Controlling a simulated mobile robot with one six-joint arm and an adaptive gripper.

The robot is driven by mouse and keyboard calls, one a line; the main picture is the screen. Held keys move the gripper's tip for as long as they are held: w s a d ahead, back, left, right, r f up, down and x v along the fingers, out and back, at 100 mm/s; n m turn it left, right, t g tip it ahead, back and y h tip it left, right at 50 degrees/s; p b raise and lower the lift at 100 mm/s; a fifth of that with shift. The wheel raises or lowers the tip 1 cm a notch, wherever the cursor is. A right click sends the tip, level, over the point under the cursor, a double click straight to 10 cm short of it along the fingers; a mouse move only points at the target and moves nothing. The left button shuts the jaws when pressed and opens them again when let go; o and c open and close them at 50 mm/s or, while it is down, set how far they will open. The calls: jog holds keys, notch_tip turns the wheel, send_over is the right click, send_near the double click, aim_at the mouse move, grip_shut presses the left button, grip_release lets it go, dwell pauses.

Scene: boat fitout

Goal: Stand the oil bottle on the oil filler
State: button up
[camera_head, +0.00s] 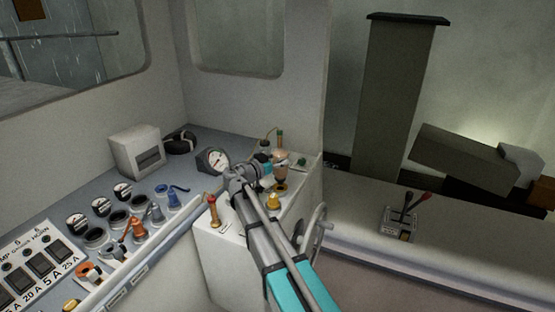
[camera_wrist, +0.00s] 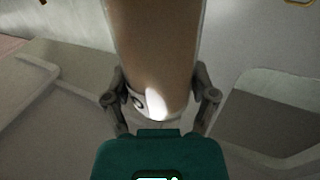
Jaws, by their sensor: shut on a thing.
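My gripper (camera_head: 275,164) is shut on the oil bottle, above the white cabinet top beside the console. In the wrist view the bottle (camera_wrist: 155,50) is a large tan-brown cylinder with a pale band, held between the two dark fingers (camera_wrist: 160,102). Its far end runs out of the top of that picture. In the head view the bottle (camera_head: 281,156) is small and partly covered by my gripper. An amber fitting with a dark base (camera_head: 280,181) shows just under it. I cannot tell whether this is the oil filler, or whether the bottle touches it.
A yellow knob (camera_head: 273,201) and a red-topped brass fitting (camera_head: 213,211) stand on the cabinet near my arm. A handwheel (camera_head: 315,232) sticks out on the right. The console (camera_head: 125,214) carries several sockets and plugs.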

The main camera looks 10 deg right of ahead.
aim_at(275, 169)
jog(key=shift+f+b, duration=1.25)
jog(key=shift+f, duration=0.1)
jog(key=shift+f, duration=0.3)
jog(key=o, duration=1.2)
jog(key=shift+b, duration=0.3)
jog(key=shift+s, duration=0.1)
